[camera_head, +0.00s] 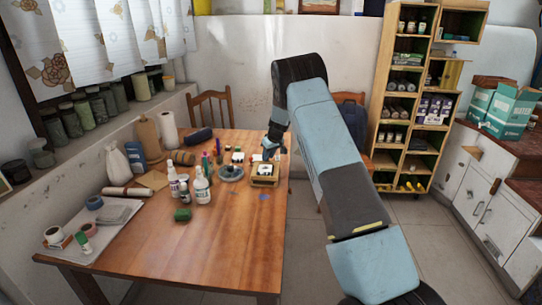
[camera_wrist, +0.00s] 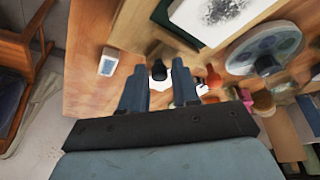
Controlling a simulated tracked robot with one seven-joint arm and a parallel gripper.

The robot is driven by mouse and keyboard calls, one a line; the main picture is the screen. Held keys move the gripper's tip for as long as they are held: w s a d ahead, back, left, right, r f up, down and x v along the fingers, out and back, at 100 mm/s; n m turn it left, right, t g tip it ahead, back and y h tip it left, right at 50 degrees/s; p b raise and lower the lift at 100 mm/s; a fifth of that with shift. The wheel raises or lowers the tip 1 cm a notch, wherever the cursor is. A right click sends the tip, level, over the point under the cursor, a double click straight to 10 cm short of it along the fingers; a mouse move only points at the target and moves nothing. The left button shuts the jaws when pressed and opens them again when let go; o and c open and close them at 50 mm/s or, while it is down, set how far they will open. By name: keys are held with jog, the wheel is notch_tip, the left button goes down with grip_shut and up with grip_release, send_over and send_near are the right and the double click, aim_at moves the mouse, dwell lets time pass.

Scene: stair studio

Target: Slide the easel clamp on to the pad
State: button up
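A white pad with a dark speckled print (camera_wrist: 215,12) lies on a dark green board and light wooden easel at the top of the wrist view. In the head view the small wooden easel (camera_head: 264,182) stands on the table with a pale sheet on it. My gripper (camera_wrist: 159,85) has its two blue fingers apart, beside the easel's edge; in the head view it is above and behind the easel (camera_head: 271,150). A small black and white object (camera_wrist: 158,71) shows between the fingertips, seemingly beyond them. I cannot make out the easel clamp for certain.
A round grey palette (camera_head: 231,173) is left of the easel, with white bottles (camera_head: 202,188) further left. A small white block (camera_wrist: 108,62) and an orange-red object (camera_wrist: 213,77) are near my fingers. The table's front right (camera_head: 245,240) is clear.

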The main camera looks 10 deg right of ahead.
jog(key=shift+c, duration=0.3)
grip_shut()
jog(key=shift+s+a+f, duration=0.1)
jog(key=shift+s+a, duration=0.1)
jog(key=shift+s, duration=0.25)
jog(key=shift+s+a, duration=0.2)
jog(key=shift+s, duration=0.25)
jog(key=shift+o, duration=0.3)
grip_release()
jog(key=v, duration=1.3)
jog(key=shift+d+r, duration=0.2)
jog(key=shift+r, duration=0.2)
jog(key=shift+s+r, duration=0.1)
